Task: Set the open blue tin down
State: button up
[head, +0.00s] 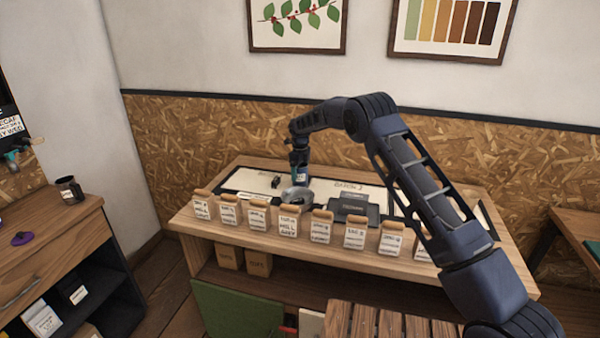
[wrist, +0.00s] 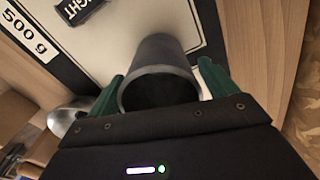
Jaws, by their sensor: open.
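The open blue tin (wrist: 160,60) looks grey-blue in the wrist view, with its round mouth towards the camera and a dark inside. It appears to stand on the white board (wrist: 120,40); its foot is not clearly seen. My gripper (wrist: 162,82) is open, with one green finger on each side of the tin. The left finger is close to its wall, and I cannot tell whether it touches. In the head view my gripper (head: 299,170) points down over the back of the bench, with a small part of the tin (head: 302,177) showing below it.
A metal bowl (head: 297,194) sits just in front of the tin, and a dark scale (head: 353,207) to its right. Several labelled paper bags (head: 289,221) line the bench's front edge. A black block (wrist: 80,10) lies on the board beyond the tin.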

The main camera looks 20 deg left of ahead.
notch_tip(320, 180, up, 12)
dwell(0.5)
jog(key=s+d+r+n+t+y, duration=0.1)
jog(key=s+d+r+n, duration=0.15)
jog(key=d+r, duration=0.9)
jog(key=s+d+r+n, duration=0.2)
jog(key=d+r+n, duration=0.2)
jog(key=d+r, duration=0.75)
jog(key=s+d+r+n, duration=0.1)
jog(key=s+d, duration=0.2)
jog(key=d, duration=0.4)
jog(key=s+d+n, duration=0.2)
jog(key=s+d, duration=0.2)
jog(key=d, duration=0.4)
jog(key=s+d+r+n+t, duration=0.2)
jog(key=s+d+n, duration=0.3)
jog(key=s+d, duration=1)
jog(key=s+d+f+n, duration=0.2)
jog(key=s+f, duration=0.1)
jog(key=s, duration=0.4)
jog(key=s+d+f+n+t, duration=0.1)
jog(key=s+d+f+n, duration=0.1)
jog(key=s, duration=0.5)
jog(key=s+d+f+n+h, duration=0.1)
jog(key=s+d+f+n, duration=0.1)
jog(key=s, duration=0.5)
notch_tip(320, 180, down, 2)
jog(key=shift+d+f+t, duration=0.1)
jog(key=shift+d+t, duration=0.2)
jog(key=shift+d, duration=0.25)
